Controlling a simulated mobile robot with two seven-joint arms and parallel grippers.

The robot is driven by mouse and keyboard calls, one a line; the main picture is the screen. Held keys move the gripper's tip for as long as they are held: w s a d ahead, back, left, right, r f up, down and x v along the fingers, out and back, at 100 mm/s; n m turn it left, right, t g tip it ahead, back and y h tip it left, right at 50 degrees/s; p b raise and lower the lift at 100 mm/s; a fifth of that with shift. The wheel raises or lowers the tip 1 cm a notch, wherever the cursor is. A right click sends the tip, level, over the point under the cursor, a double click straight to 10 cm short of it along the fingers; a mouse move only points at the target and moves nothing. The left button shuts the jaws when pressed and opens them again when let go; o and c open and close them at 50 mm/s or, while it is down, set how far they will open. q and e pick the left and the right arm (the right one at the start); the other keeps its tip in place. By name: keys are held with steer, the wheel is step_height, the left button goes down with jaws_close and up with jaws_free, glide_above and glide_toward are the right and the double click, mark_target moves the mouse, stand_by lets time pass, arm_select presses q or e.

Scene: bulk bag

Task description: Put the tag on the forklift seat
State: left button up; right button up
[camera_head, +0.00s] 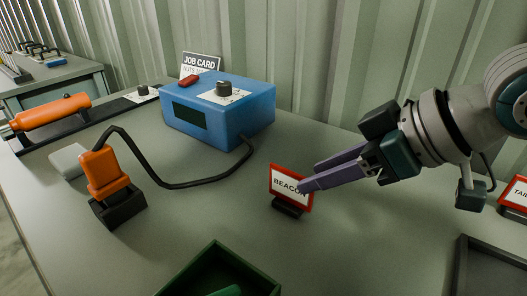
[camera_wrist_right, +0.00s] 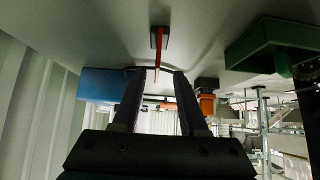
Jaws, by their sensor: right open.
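A red-framed white card marked BEACON (camera_head: 291,185) stands upright in a small black base on the grey bench. My right gripper (camera_head: 312,178) is at the card from the right, with its fingertips over the card's right part. In the right wrist view the card (camera_wrist_right: 157,60) shows edge-on, in line with the gap between the parted fingers (camera_wrist_right: 157,76). Whether they touch it I cannot tell. A second red-framed card (camera_head: 514,194) at the right edge begins with "TA"; the rest is cut off. No forklift seat is visible. My left gripper is out of view.
A blue box (camera_head: 245,118) with a black knob stands behind, cabled to an orange-handled tool (camera_head: 106,174). A green bin (camera_head: 222,268) is at the front, a dark tray (camera_head: 490,262) front right. An orange roller (camera_head: 50,111) lies left. A corrugated wall stands behind.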

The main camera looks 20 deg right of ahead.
mark_target(270, 190)
steer(key=b+x, duration=0.1)
steer(key=x, duration=0.3)
steer(key=shift+w+a+f, duration=0.15)
steer(key=shift+w, duration=0.15)
steer(key=b+x, duration=0.1)
steer(key=x, duration=0.4)
steer(key=shift+w, duration=0.15)
jaws_close()
